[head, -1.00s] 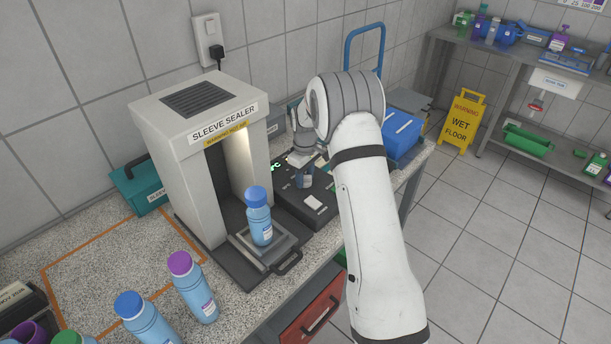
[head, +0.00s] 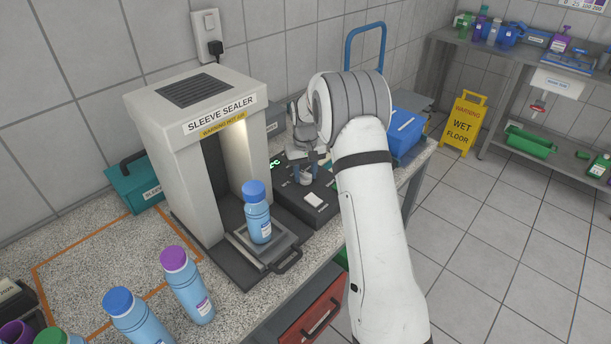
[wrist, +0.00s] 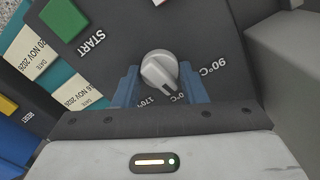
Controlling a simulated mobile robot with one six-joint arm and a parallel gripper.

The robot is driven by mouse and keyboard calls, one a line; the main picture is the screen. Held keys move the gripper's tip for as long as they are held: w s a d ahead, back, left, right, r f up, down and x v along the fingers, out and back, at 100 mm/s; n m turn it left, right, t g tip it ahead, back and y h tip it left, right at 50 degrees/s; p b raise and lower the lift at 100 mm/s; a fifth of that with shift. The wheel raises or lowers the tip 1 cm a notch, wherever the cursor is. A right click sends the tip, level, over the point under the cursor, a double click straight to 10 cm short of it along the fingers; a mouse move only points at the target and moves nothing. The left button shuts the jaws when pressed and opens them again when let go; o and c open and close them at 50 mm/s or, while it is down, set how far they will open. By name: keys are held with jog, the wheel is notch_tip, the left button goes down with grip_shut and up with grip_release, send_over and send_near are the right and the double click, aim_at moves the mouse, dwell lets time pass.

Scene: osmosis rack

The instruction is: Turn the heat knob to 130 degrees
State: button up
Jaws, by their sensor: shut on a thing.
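The heat knob (wrist: 160,70) is light grey and round, on a dark control panel (wrist: 215,35). My gripper (wrist: 163,80) is shut on the knob, with one blue finger on each side of it. The knob's dark pointer mark faces the lower right in the wrist view, close to a partly covered label (wrist: 178,97) ending in "0°C". A "90°C" label (wrist: 208,75) is to the right and a partly hidden "170" label (wrist: 157,102) is to the left. In the head view, my gripper (head: 305,172) is down at the panel and the knob's face is hidden.
A green START button (wrist: 63,19) sits on the panel. The sleeve sealer (head: 190,130) stands left of the panel, with a blue bottle (head: 257,212) on its plate. A blue box (head: 404,135) is behind my arm on the right.

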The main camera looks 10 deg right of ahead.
jog(key=shift+m+b, duration=0.3)
jog(key=shift+m, duration=0.7)
jog(key=shift+r, duration=0.1)
jog(key=o, duration=1)
notch_tip(320, 180, up, 7)
jog(key=shift+f+b, duration=0.15)
jog(key=shift+b, duration=0.35)
jog(key=shift+r, duration=0.45)
